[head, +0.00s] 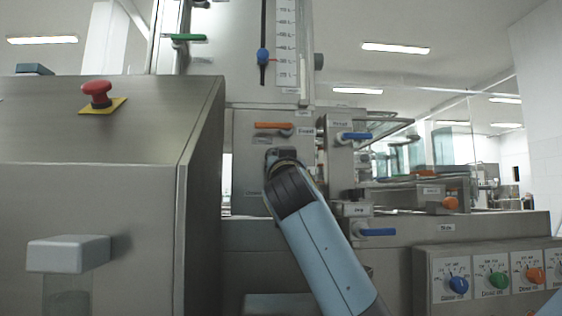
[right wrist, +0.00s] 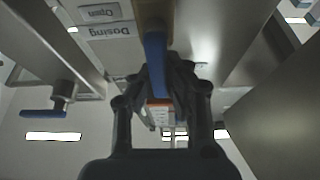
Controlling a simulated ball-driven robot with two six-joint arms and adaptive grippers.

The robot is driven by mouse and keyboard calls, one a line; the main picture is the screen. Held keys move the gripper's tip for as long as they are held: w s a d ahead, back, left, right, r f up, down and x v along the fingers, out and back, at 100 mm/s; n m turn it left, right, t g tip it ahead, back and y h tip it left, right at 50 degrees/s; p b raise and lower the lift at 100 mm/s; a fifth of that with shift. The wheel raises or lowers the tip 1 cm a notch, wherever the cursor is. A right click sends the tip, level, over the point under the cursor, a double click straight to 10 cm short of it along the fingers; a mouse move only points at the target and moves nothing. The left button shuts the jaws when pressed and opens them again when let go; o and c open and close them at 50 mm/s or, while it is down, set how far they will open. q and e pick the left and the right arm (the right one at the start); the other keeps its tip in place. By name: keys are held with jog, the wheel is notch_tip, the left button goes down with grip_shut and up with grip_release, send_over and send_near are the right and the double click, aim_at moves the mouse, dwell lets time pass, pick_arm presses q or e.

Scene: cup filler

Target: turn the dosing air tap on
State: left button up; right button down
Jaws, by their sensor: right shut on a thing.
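My right gripper (head: 283,155) is in front of the machine's middle panel in the head view, where the arm hides the tap it is at. In the right wrist view, which is upside down, my right gripper (right wrist: 160,75) is closed around a blue tap lever (right wrist: 155,62). The lever runs lengthwise between the fingers. Beside it, labels (right wrist: 110,30) read "Dosing" and "Open", so I take it for the dosing air tap. My left gripper is in neither view.
An orange lever (head: 273,126) sits just above the gripper. Blue-handled taps (head: 356,136) and (head: 378,232) stand to the right. A steel cabinet with a red emergency button (head: 97,92) fills the left. Coloured knobs (head: 458,285) line the lower right.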

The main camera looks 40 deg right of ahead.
jog(key=shift+f, duration=0.25)
jog(key=c, duration=1.3)
grip_release()
jog(key=shift+r, duration=0.2)
jog(key=v, duration=1.2)
